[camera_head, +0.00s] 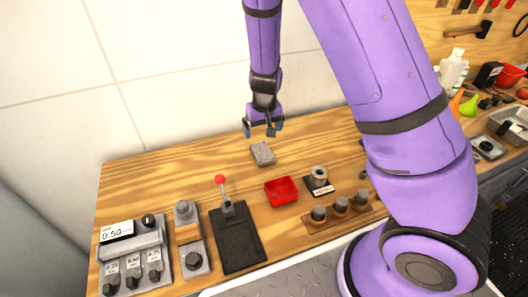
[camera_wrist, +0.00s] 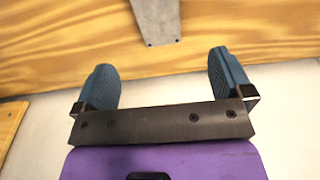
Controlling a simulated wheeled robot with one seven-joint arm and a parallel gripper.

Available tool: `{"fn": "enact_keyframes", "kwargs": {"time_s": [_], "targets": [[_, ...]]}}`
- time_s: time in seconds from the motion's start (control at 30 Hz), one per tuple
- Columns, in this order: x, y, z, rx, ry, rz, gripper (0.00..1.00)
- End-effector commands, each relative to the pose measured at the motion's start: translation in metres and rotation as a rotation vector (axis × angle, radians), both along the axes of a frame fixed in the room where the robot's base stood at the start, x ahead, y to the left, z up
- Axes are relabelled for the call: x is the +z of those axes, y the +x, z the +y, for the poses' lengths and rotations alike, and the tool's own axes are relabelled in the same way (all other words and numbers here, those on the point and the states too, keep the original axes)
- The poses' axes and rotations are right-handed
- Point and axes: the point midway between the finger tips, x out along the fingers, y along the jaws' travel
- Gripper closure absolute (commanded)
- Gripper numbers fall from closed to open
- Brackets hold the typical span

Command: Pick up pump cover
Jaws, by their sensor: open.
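A small grey flat piece (camera_head: 263,154), which looks like the pump cover, lies on the wooden bench toward its back edge. My gripper (camera_head: 264,129) hangs above and just behind it in the head view, open and empty. In the wrist view the two blue-grey fingers of my gripper (camera_wrist: 162,72) are spread wide with nothing between them. A grey metal part with small dark holes (camera_wrist: 158,18), likely the same piece, shows at the top edge there, beyond the fingertips and partly cut off by the frame.
A red tray (camera_head: 282,191) and a small pump-like fitting (camera_head: 319,180) stand in front of the grey piece. A red-knobbed lever on a black base (camera_head: 236,238) is at left. Several knobs sit in a wooden block (camera_head: 340,208). The bench left of the piece is clear.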

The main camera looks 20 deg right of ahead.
Motion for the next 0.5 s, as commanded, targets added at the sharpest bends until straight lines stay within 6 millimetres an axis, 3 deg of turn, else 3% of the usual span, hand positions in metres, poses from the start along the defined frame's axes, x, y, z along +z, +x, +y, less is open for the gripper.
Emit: {"fn": "enact_keyframes", "kwargs": {"time_s": [0.5], "targets": [[-0.056, 0.007, 0.000, 0.000, -0.003, 0.001, 0.02]]}}
